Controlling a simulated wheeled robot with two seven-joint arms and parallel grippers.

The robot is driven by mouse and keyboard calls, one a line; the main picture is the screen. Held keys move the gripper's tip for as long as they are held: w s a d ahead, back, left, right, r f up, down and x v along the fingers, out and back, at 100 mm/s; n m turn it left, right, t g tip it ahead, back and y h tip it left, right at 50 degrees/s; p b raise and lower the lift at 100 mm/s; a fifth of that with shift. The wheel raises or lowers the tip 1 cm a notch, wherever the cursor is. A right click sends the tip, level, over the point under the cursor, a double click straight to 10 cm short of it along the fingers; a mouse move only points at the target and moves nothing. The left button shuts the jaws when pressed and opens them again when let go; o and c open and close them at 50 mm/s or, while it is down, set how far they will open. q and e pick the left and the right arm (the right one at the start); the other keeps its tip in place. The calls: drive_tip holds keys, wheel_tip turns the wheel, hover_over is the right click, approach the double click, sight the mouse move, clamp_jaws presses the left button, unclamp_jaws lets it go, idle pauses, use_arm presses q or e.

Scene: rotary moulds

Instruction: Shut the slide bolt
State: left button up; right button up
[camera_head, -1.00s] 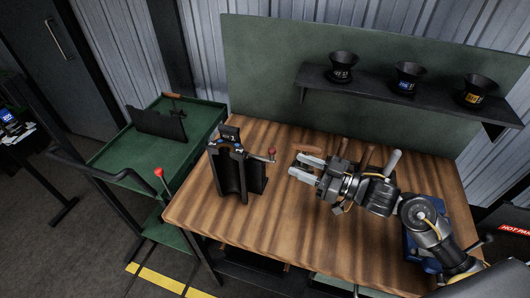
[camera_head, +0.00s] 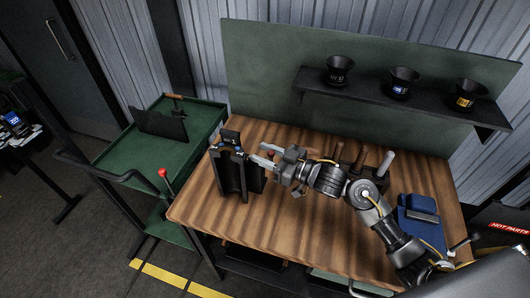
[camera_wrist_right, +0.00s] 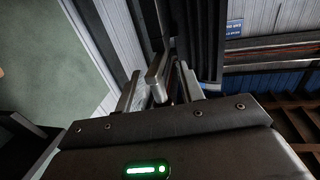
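The dark upright mould (camera_head: 232,178) stands at the left end of the wooden table, with a small label plate on top. My left gripper is not in view.
Several upright handles stand behind my right arm, including a pale one (camera_head: 385,164). A blue case (camera_head: 418,214) lies at the right of the table (camera_head: 300,225). A shelf (camera_head: 400,97) holds three dark funnels. A green cart (camera_head: 145,160) stands left.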

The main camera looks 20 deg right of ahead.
drive_tip(key=shift+c, duration=0.2)
clamp_jaws()
drive_tip(key=x, duration=0.3)
drive_tip(key=shift+s+a, duration=0.2)
drive_tip(key=shift+a, duration=0.1)
drive_tip(key=shift+c, duration=1.7)
unclamp_jaws()
drive_tip(key=shift+r, duration=0.1)
drive_tip(key=o, duration=0.4)
drive_tip(key=shift+s+f, duration=0.1)
drive_tip(key=shift+f, duration=0.1)
